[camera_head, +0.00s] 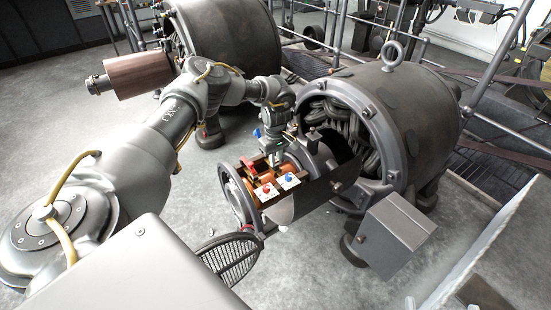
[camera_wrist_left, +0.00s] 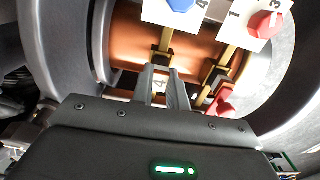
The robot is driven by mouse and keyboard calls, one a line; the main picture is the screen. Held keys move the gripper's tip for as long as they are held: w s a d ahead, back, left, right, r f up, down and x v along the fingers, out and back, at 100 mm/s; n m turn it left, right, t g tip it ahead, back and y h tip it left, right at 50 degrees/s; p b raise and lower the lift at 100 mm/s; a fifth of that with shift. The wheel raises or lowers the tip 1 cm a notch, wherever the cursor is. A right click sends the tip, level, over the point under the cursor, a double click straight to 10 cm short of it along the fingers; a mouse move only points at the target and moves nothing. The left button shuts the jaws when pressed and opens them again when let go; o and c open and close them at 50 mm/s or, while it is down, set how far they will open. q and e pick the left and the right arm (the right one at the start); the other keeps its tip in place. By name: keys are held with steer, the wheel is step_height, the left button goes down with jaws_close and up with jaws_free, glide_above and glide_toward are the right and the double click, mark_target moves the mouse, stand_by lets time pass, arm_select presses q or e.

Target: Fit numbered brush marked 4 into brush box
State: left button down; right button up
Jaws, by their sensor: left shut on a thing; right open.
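My left gripper (camera_head: 276,162) reaches down over the open end of the front dynamo (camera_head: 385,105). White plates carry a blue knob (camera_wrist_left: 181,4) by a 4 and a red knob (camera_wrist_left: 266,24) by a 3 and a 1. My right gripper is not in view.
A red part (camera_wrist_left: 222,103) lies close beside the fingers, near a second brass holder (camera_wrist_left: 220,75). A mesh cover (camera_head: 230,256) hangs open in front. A grey box (camera_head: 397,236) stands at the right. A second dynamo (camera_head: 225,40) is behind.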

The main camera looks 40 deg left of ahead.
arm_select(q)
steer(key=shift+f, duration=0.6)
arm_select(e)
steer(key=shift+f, duration=0.3)
arm_select(q)
steer(key=c, duration=1.3)
jaws_free()
step_height(320, 180, up, 10)
steer(key=shift+p, duration=0.9)
steer(key=shift+r, duration=0.4)
arm_select(e)
steer(key=d+f+m+g+h, duration=0.1)
steer(key=d+f+g+h, duration=0.3)
steer(key=f, duration=0.4)
steer(key=shift+s+d+m+g+h, duration=0.3)
steer(key=shift+d+m+g, duration=0.1)
steer(key=shift+d, duration=0.15)
steer(key=shift+f, duration=0.1)
